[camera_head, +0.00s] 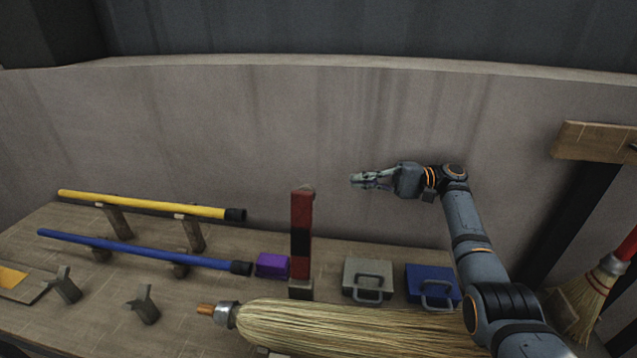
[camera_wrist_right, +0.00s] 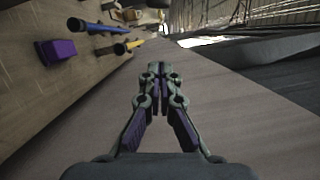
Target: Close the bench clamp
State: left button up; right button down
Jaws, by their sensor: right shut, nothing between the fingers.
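An upright red post with a black band (camera_head: 301,240) stands on the workbench on a small pale base. It may be the clamp's lever, but I cannot tell. No part clearly reads as clamp jaws. A straw broom head (camera_head: 340,325) with a metal collar and short wooden stub lies along the bench front. My right gripper (camera_head: 356,180) is above the back of the bench, right of the post's top and apart from it, pointing left. In the right wrist view its fingers (camera_wrist_right: 158,72) are shut and empty. My left gripper is not in view.
A yellow pole (camera_head: 150,204) and a blue pole (camera_head: 140,250) rest on supports at left. A purple block (camera_head: 272,266) sits left of the post. A grey box (camera_head: 368,280) and a blue box (camera_head: 432,286), both with handles, stand right. Another broom (camera_head: 590,300) leans far right.

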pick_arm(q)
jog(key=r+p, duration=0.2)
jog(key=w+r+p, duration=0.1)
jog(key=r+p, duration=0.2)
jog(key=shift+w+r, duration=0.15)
pick_arm(e)
jog(key=s+a+r, duration=0.1)
jog(key=s+a, duration=0.3)
jog(key=a, duration=0.6)
jog(key=shift+s+r, duration=0.25)
